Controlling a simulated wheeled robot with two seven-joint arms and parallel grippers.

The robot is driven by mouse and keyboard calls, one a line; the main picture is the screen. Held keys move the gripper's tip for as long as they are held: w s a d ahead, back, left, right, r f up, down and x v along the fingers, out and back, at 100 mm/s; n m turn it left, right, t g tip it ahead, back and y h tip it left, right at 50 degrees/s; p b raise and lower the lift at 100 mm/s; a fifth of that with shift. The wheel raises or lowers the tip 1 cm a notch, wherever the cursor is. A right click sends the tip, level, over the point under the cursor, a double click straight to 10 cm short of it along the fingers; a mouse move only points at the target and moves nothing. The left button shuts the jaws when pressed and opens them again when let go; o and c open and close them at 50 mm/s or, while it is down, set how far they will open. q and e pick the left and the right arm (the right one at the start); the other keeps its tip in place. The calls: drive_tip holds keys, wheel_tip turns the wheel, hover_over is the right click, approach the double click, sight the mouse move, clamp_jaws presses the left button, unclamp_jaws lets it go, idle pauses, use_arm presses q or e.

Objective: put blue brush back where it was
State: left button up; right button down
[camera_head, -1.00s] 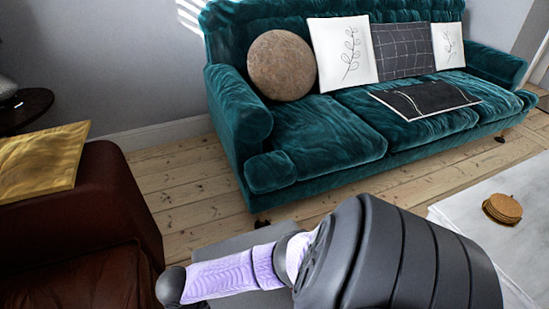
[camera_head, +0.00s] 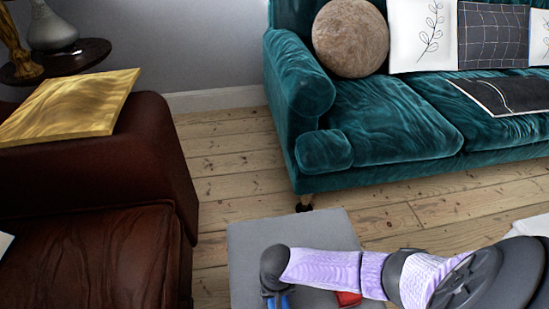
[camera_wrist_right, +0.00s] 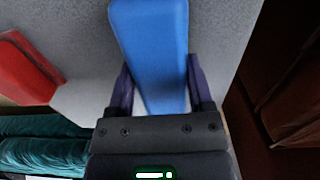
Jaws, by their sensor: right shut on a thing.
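My right gripper (camera_wrist_right: 160,88) is shut on a blue brush (camera_wrist_right: 152,45), seen as a smooth blue block running up between its two fingers in the right wrist view. In the head view my right arm comes in from the right, and only a bit of the blue brush (camera_head: 286,300) shows below the wrist at the bottom edge. The brush is over a grey flat surface (camera_head: 262,238); I cannot tell whether it touches it. My left gripper is not in view.
A red object (camera_head: 348,298) is on the grey surface, partly hidden by my arm; it shows left in the wrist view (camera_wrist_right: 28,72). A brown leather armchair (camera_head: 95,150) with a gold cushion (camera_head: 75,105) stands left. A teal sofa (camera_head: 385,125) is behind. Bare floorboards (camera_head: 235,170) lie between.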

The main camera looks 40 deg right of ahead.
use_arm(q)
drive_tip(key=shift+w, duration=0.25)
use_arm(e)
unclamp_jaws()
use_arm(q)
wheel_tip(320, 180, up, 8)
drive_tip(key=w+t+p, duration=0.1)
drive_tip(key=w+p, duration=0.1)
drive_tip(key=p, duration=0.7)
drive_tip(key=shift+w, duration=0.25)
use_arm(e)
wheel_tip(320, 180, up, 12)
drive_tip(key=shift+r, duration=0.2)
use_arm(q)
drive_tip(key=shift+w+f, duration=0.1)
